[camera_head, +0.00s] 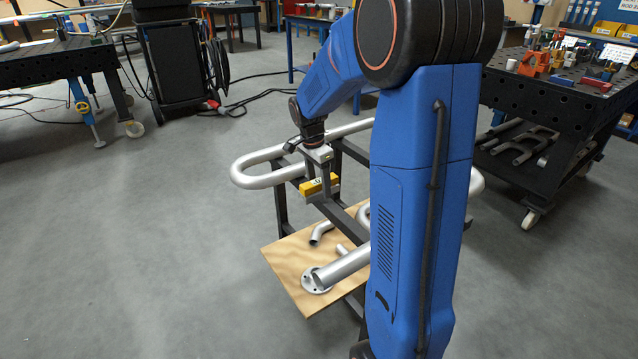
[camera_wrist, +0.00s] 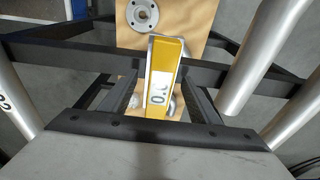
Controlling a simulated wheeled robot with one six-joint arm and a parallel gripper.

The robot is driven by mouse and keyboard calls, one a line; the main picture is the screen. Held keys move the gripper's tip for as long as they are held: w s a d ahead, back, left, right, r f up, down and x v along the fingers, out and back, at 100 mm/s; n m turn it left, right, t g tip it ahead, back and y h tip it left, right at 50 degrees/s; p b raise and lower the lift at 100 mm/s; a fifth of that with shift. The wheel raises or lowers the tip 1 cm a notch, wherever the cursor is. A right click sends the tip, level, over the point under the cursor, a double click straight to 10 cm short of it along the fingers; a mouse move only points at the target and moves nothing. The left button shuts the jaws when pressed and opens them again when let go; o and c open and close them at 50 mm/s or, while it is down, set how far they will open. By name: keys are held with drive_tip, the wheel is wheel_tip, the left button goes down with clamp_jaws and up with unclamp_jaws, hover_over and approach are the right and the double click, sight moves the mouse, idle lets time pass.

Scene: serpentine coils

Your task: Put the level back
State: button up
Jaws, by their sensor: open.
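The level (camera_head: 313,188) is a short yellow bar with pale edges, at the top of the dark steel frame (camera_head: 283,212). In the wrist view the level (camera_wrist: 170,58) shows end-on with a white display reading partly visible. My gripper (camera_head: 320,179) points down right over the level. In the wrist view the dark fingers of my gripper (camera_wrist: 160,95) stand apart on either side of the level's near part. I cannot tell whether they touch it. The level's underside is hidden.
Silver serpentine coil tubes (camera_head: 262,166) run across the frame beside my gripper. A plywood board (camera_head: 283,262) below carries a flange (camera_head: 312,282) and loose pipe pieces. A dark perforated table (camera_head: 560,100) with clamps and tools stands at the right.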

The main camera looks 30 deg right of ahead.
sight(315, 182)
wheel_tip(315, 182, up, 12)
drive_tip(key=a, duration=0.2)
drive_tip(key=s+a+f+n+t, duration=0.1)
drive_tip(key=s+a+n, duration=0.3)
drive_tip(key=s, duration=0.6)
drive_tip(key=s+a+n+t+y, duration=0.1)
drive_tip(key=s+a+n, duration=0.4)
drive_tip(key=s, duration=0.5)
drive_tip(key=s+a+f+n+t, duration=0.1)
drive_tip(key=s+a+n, duration=0.3)
drive_tip(key=s+n, duration=0.4)
drive_tip(key=shift+s+a+f+n+t+y, duration=0.15)
drive_tip(key=shift+s+a+f+t, duration=0.05)
drive_tip(key=shift+s+t, duration=0.3)
drive_tip(key=shift+s+a+f+n+t+y, duration=0.2)
drive_tip(key=shift+s+t, duration=0.2)
drive_tip(key=shift+s, duration=0.2)
drive_tip(key=shift+r, duration=0.1)
